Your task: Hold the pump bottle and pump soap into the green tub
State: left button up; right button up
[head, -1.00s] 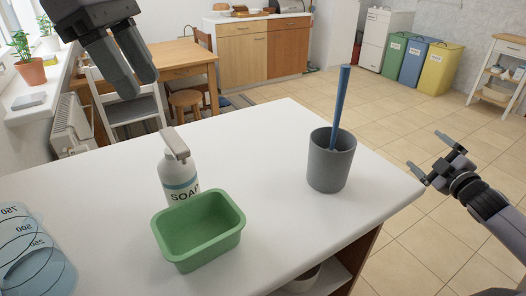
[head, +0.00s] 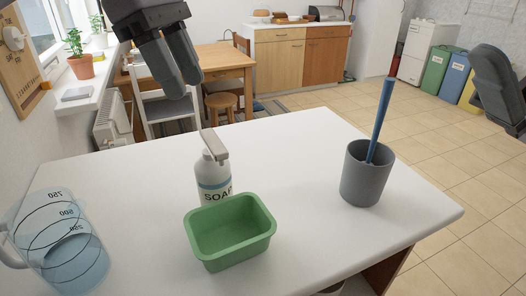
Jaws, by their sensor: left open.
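The white pump bottle (head: 212,183), labelled SOAP, stands upright on the white table; its grey pump head (head: 214,146) points toward the front right. The green tub (head: 231,232) is empty, stands just in front of the bottle and hides its lower part. My left gripper (head: 182,88) hangs above and behind the bottle, fingers down, apart from it and empty; its two fingers show with a narrow gap.
A grey cup (head: 364,180) holding a blue stick-like tool (head: 381,120) stands at the right of the white table (head: 300,150). A clear measuring jug (head: 62,240) with bluish liquid stands at the front left. The table between tub and cup is clear.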

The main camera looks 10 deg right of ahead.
notch_tip(320, 180, down, 5)
jog(key=a+n+g+h, duration=0.2)
jog(key=a+n+g, duration=0.1)
jog(key=n, duration=0.3)
jog(key=n+t+h, duration=0.6)
jog(key=n+h, duration=0.2)
jog(key=h, duration=0.4)
send_near(224, 165)
jog(key=a, duration=0.1)
jog(key=a+f, duration=0.1)
jog(key=shift+a, duration=0.4)
jog(key=shift+w+a+f+t+h, duration=0.2)
jog(key=shift+w+a+t+h, duration=0.1)
jog(key=shift+w+a+t, duration=0.3)
jog(key=x, duration=0.6)
jog(key=shift+w+a+f, duration=0.1)
jog(key=shift+w+f, duration=0.05)
jog(key=shift+f, duration=0.05)
jog(key=c, duration=1.3)
jog(key=shift+o, duration=0.2)
